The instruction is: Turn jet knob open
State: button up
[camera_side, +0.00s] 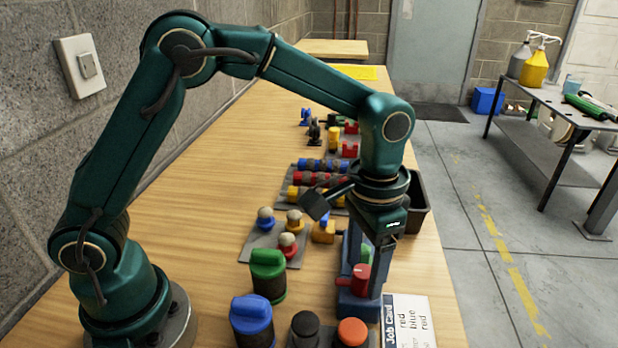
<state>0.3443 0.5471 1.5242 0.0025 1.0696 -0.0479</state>
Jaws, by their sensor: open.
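A black knob (305,325) stands at the front edge of the picture, left of an orange knob (352,332); both are partly cut off by the frame. I cannot tell how the black knob is turned. My gripper (373,272) points down over a blue block (346,298) with a red knob (360,277) and a green part (366,252). My gripper is open. A finger hangs close beside the red knob, and I cannot tell whether it touches. The other finger is not clearly seen. My gripper is behind and right of the black knob, apart from it.
A green-capped jar (267,272) and blue-capped jar (251,318) stand left. A Job Card (410,320) lies right, reading red, blue, red. Behind are a grey plate (262,240) with round-topped pegs, a rack of coloured cylinders (322,166) and a dark bin (419,205). Left table is clear.

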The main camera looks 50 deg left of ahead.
aim_at(363, 269)
jog(key=shift+r, duration=1.9)
jog(key=shift+a+r, duration=0.1)
jog(key=s+a+r+n+t, duration=0.2)
jog(key=s+a+r+t, duration=0.15)
jog(key=a+r, duration=0.4)
jog(key=s+a+f+n+t, duration=0.1)
jog(key=s+a+f+t, duration=0.1)
jog(key=s, duration=0.7)
jog(key=shift+s+a+f, duration=0.2)
jog(key=shift+a+f, duration=0.2)
